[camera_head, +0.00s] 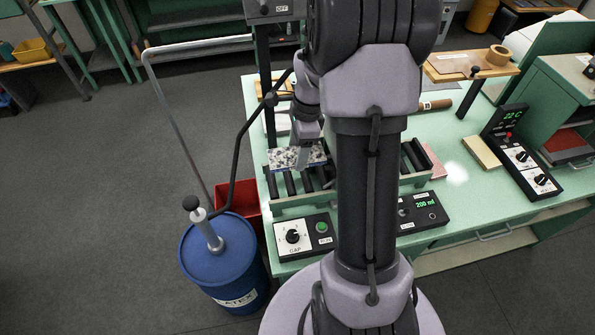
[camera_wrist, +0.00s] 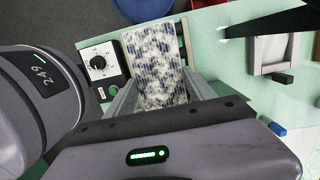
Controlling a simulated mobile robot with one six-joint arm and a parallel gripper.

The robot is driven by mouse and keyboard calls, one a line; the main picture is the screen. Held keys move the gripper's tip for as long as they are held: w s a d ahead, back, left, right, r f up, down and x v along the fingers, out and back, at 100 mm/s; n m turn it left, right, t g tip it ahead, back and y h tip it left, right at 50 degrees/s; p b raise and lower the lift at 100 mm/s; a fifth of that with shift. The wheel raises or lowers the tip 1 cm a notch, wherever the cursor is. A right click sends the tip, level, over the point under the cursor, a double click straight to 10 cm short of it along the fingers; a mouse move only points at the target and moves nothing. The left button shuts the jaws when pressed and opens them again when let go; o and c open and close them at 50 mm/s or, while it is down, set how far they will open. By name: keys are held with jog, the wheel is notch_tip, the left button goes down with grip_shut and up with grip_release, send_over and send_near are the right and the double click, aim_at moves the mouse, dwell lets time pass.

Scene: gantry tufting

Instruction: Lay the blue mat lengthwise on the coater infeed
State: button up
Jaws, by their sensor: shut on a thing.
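A mat with a mottled blue-grey and white face (camera_head: 288,158) is at the left part of the coater infeed (camera_head: 300,203), a green-framed bed of dark rollers. My gripper (camera_head: 303,158) is shut on the mat from above. In the wrist view the mat (camera_wrist: 153,60) stretches away from between the fingers of my gripper (camera_wrist: 158,93). Bare rollers show in front of the mat in the head view. I cannot tell whether the mat touches the rollers or is just above them. My arm hides the middle of the infeed.
A control box with a knob (camera_head: 298,237) and a 200 ml display box (camera_head: 420,212) stand in front of the infeed. A blue latex drum (camera_head: 225,265) and a red bin (camera_head: 238,200) are left of the bench. A bent pipe rises above them.

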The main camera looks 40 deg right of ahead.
notch_tip(320, 180, down, 8)
jog(key=b, duration=0.1)
jog(key=shift+b, duration=0.35)
jog(key=o, duration=1.3)
jog(key=shift+o, duration=0.4)
jog(key=shift+r, duration=0.1)
